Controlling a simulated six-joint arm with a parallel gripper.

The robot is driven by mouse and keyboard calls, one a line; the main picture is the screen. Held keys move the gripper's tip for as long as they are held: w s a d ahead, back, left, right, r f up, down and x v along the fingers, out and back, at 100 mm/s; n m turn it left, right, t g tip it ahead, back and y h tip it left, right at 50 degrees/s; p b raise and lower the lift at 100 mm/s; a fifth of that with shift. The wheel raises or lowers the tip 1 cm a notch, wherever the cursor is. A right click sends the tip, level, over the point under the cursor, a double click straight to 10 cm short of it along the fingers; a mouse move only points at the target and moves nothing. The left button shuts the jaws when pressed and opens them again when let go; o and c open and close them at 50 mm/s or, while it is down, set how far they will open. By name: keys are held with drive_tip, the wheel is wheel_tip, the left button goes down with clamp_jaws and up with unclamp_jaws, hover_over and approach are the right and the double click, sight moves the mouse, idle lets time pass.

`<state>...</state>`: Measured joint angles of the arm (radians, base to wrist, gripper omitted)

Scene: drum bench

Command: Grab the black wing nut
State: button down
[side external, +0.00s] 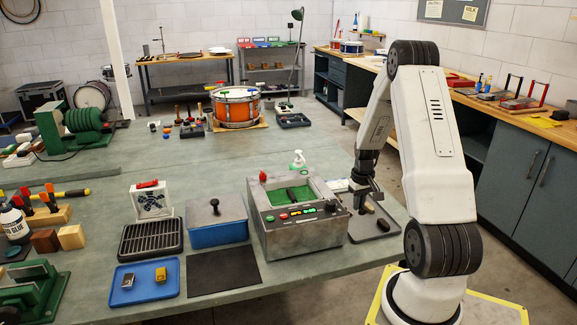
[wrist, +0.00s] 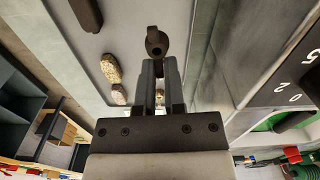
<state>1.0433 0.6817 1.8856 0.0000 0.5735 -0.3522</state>
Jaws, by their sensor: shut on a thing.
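My gripper (wrist: 158,68) is shut on a small dark piece with a round hole, the black wing nut (wrist: 155,42), whose end shows beyond the fingertips. The fingers hide the rest of it. In the side external view my gripper (side external: 362,203) points down over the grey tray (side external: 361,232) at the right end of the bench. The wing nut cannot be made out clearly in that view. I cannot tell whether it still touches the tray.
Speckled tan pieces (wrist: 111,68) and a dark brown bar (wrist: 87,14) lie on the tray near my gripper. A grey machine (side external: 300,232) with coloured buttons stands close to the tray's left. A blue box (side external: 217,233) stands farther left.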

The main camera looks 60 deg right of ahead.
drive_tip(key=shift+r, duration=1.75)
